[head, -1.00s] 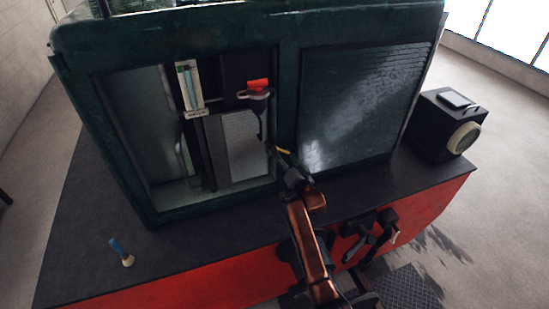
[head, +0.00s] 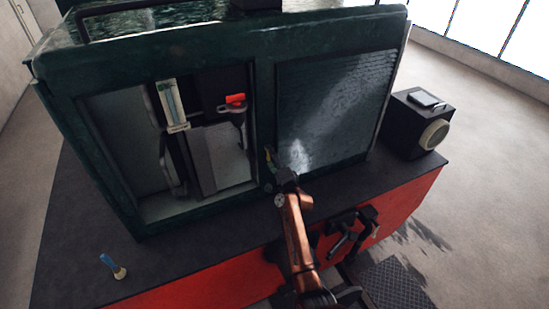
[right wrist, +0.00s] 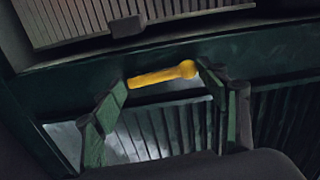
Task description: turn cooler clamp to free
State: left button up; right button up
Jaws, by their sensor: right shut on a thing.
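The cooler clamp shows as a short yellow handle (right wrist: 160,75) with a rounded knob at one end. It lies between the two fingertips of my right gripper (right wrist: 163,82) in the right wrist view, close to the green cabinet frame. The gripper is shut on it. In the head view my right gripper (head: 278,170) is at the post between the open bay and the ribbed panel, with a small bit of the yellow handle (head: 268,154) at its tip. The clamp's base is hidden. My left gripper is not in view.
The green cabinet (head: 262,60) has an open bay with a water gauge (head: 171,104) and a red-handled lever (head: 235,100). The ribbed panel (head: 335,100) is to the right.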

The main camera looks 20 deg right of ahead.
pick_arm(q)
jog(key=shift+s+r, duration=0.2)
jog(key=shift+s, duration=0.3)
pick_arm(e)
jog(key=shift+f+m, duration=0.1)
jog(key=shift+m, duration=0.4)
jog(key=o, duration=1.6)
jog(key=shift+w+f, duration=0.1)
jog(key=shift+w, duration=0.1)
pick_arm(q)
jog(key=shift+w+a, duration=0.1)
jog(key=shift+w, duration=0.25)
pick_arm(e)
jog(key=shift+s, duration=0.1)
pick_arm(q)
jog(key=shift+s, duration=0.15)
pick_arm(e)
jog(key=s, duration=0.2)
jog(key=s+d, duration=0.1)
jog(key=s, duration=0.4)
jog(key=shift+s+d, duration=0.15)
jog(key=shift+s, duration=0.1)
